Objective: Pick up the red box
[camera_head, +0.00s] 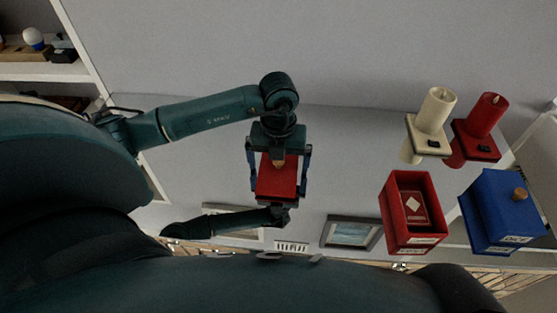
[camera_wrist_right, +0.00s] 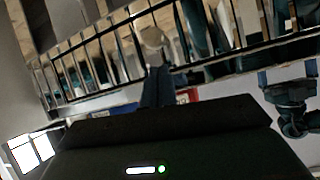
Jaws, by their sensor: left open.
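A red box (camera_head: 277,186) is near the middle of the head view, its red top face showing and its far part hidden under my left gripper. My left gripper (camera_head: 279,181) is open, with one blue finger on each side of the red box. Whether the fingers touch it I cannot tell. A small red patch (camera_wrist_right: 188,95) shows in the right wrist view, but I cannot tell what it belongs to. That view also shows a blue finger-like part (camera_wrist_right: 156,88) of my right gripper above a dark housing; its opening is not clear.
To the right stand an open red container (camera_head: 388,208) with a red item inside, a blue box (camera_head: 490,215) with a round knob, a cream candle (camera_head: 437,108) and a red candle (camera_head: 486,115) on holders. A framed picture (camera_head: 352,232) lies at the lower middle.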

